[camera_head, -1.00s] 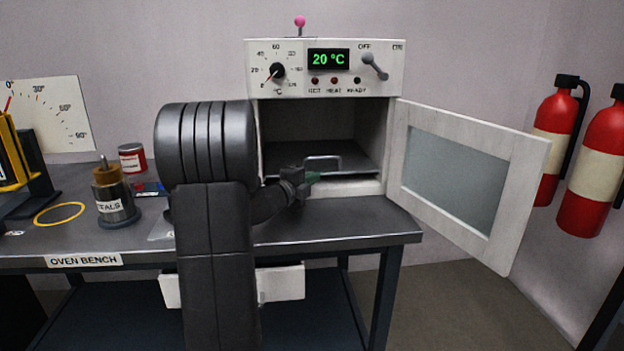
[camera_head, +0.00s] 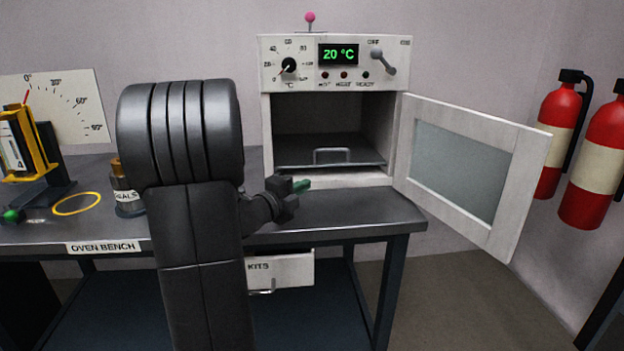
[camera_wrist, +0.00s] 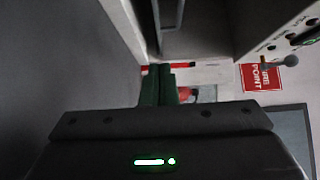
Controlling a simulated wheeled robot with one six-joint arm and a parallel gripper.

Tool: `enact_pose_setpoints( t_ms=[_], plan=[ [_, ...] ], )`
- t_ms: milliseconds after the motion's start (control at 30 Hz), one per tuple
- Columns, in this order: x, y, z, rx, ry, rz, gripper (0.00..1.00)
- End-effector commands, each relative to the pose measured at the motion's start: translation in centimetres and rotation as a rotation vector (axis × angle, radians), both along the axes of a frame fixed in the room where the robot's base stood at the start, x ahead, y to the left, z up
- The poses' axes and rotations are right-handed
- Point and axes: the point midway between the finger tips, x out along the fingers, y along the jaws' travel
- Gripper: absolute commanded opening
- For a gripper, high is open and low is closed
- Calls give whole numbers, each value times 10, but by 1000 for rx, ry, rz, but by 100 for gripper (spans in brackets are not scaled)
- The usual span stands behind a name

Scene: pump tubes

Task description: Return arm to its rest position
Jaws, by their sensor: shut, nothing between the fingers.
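My gripper (camera_head: 303,185) is in front of the oven and just above the bench, with its green fingertips pointing right. In the wrist view its green fingers (camera_wrist: 158,88) are together with nothing between them. My dark arm rises in front of the bench and hides part of it. The oven (camera_head: 335,65) stands on the bench with its door (camera_head: 470,170) swung open to the right. Its inner tray (camera_head: 330,150) with a wire handle is inside and looks empty. The display reads 20 °C.
The oven bench (camera_head: 350,215) has a seals pot (camera_head: 127,197), a yellow ring (camera_head: 76,204) and a yellow-framed gauge (camera_head: 20,145) at left. A kits drawer (camera_head: 285,270) sits below. Fire extinguishers (camera_head: 600,165) hang at right. A red sign (camera_wrist: 262,78) shows in the wrist view.

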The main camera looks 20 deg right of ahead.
Motion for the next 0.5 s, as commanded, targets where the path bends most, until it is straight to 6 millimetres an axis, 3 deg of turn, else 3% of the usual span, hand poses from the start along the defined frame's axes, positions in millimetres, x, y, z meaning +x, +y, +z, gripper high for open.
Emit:
enact_pose_setpoints(
  t_ms=[500],
  plan=[
    [-5, 7, -1, -1, 1, -2, 0]
  ],
)
